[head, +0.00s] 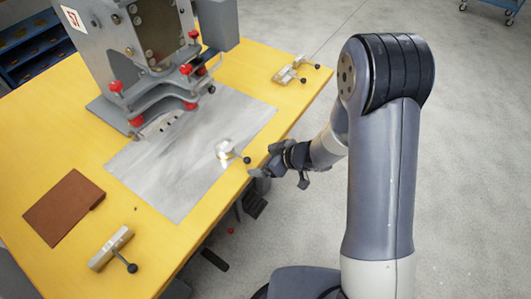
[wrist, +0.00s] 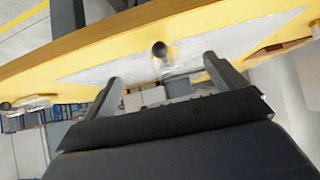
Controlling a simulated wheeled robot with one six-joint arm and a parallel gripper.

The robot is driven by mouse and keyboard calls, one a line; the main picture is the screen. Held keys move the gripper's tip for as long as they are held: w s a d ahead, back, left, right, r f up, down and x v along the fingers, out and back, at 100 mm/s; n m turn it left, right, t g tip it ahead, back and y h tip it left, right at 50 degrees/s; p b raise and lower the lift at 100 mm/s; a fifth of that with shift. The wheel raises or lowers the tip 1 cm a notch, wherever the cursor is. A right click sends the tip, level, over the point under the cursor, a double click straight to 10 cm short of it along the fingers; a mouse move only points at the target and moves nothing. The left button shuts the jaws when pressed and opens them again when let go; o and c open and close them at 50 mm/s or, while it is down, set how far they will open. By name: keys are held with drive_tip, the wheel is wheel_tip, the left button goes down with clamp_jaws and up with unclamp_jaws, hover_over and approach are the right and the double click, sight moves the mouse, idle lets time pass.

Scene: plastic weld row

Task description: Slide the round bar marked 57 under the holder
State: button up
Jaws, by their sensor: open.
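A machine (head: 150,45) stands on the yellow table, with a red-on-white sign (head: 72,18) on its housing, perhaps 57. A bracket-like holder with red knobs (head: 165,88) sits low on it. A short, shiny metal piece with a black ball end (head: 226,150) lies on the grey sheet (head: 215,120) near the table's right edge. I cannot read a mark on it or tell whether it is the round bar. My gripper (head: 277,178) is open and empty, just right of this piece and apart from it. In the wrist view, the black ball (wrist: 159,49) shows between my gripper's open fingers (wrist: 163,69).
A brown plate (head: 65,208) lies at the left of the table. A metal clamp with a black ball (head: 110,248) is at the front corner, another (head: 290,70) at the far right edge. Blue shelving (head: 30,45) stands behind.

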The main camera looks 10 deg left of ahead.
sight(233, 152)
drive_tip(key=shift+b+x, duration=1.95)
drive_tip(key=shift+x, duration=2.8)
drive_tip(key=shift+c, duration=0.4)
drive_tip(key=c, duration=1.7)
drive_tip(key=shift+w, duration=0.1)
drive_tip(key=shift+w+a+p, duration=0.25)
drive_tip(key=shift+a+p, duration=0.2)
drive_tip(key=shift+a, duration=0.2)
drive_tip(key=shift+w+a+p, duration=0.3)
drive_tip(key=shift+a+p, duration=0.15)
drive_tip(key=shift+a, duration=0.25)
drive_tip(key=shift+w+a+p, duration=0.25)
drive_tip(key=shift+a+p, duration=0.25)
drive_tip(key=shift+a, duration=0.2)
drive_tip(key=shift+w+a+p, duration=0.3)
drive_tip(key=shift+a+p, duration=0.15)
drive_tip(key=shift+a, duration=0.25)
